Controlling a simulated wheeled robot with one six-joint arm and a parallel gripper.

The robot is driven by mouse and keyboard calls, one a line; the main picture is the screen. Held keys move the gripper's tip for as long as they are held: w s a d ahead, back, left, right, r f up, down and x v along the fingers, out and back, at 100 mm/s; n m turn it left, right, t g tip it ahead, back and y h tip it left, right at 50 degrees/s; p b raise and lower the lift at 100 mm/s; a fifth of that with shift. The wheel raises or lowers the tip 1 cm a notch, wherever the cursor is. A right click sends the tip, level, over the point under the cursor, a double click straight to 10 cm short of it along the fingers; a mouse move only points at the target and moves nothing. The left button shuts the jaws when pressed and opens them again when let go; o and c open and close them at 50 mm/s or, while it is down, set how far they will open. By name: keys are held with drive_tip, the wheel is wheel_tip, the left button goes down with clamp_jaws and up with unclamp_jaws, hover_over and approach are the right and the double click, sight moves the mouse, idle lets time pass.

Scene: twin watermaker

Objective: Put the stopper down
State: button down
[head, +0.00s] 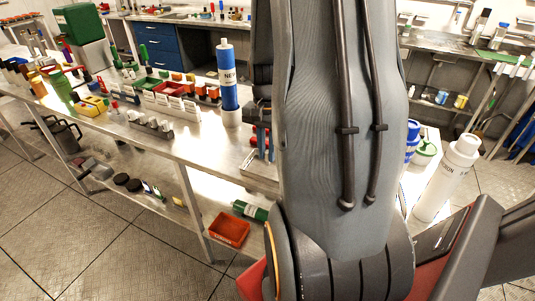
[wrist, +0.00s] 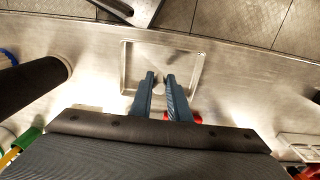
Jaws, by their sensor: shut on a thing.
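My gripper (wrist: 160,77) points down over the steel bench, above a shallow square metal tray (wrist: 190,72). Its two blue fingers are close together, with a small pale piece (wrist: 159,88) between them, which looks like the stopper; it is mostly hidden by the fingers. In the head view my gripper (head: 262,140) is partly covered by my arm, and the tray (head: 256,168) shows below it near the bench's front edge. The stopper cannot be made out there. I cannot tell whether it touches the tray.
A tall blue-and-white cylinder (head: 227,85) stands left of the gripper. A dark cylinder (wrist: 32,88) is at the left in the wrist view. A red object (wrist: 195,117) shows beside the fingers. A white bottle (head: 446,178) stands at the right. An orange-red bin (head: 229,230) is on the lower shelf.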

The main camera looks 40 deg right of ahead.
sight(267, 153)
drive_tip(key=shift+f, duration=0.8)
drive_tip(key=shift+f, duration=0.1)
drive_tip(key=c, duration=1.7)
unclamp_jaws()
drive_tip(key=shift+o, duration=0.2)
wheel_tip(267, 153, up, 12)
drive_tip(key=b, duration=0.2)
drive_tip(key=s+a+f+n, duration=0.1)
drive_tip(key=a+f+n, duration=0.2)
drive_tip(key=a, duration=0.9)
drive_tip(key=s+a+f+n+t, duration=0.1)
drive_tip(key=a+f+n, duration=0.3)
drive_tip(key=a+n, duration=0.6)
drive_tip(key=shift+s+a, duration=0.25)
drive_tip(key=shift+a, duration=0.7)
drive_tip(key=shift+r, duration=0.1)
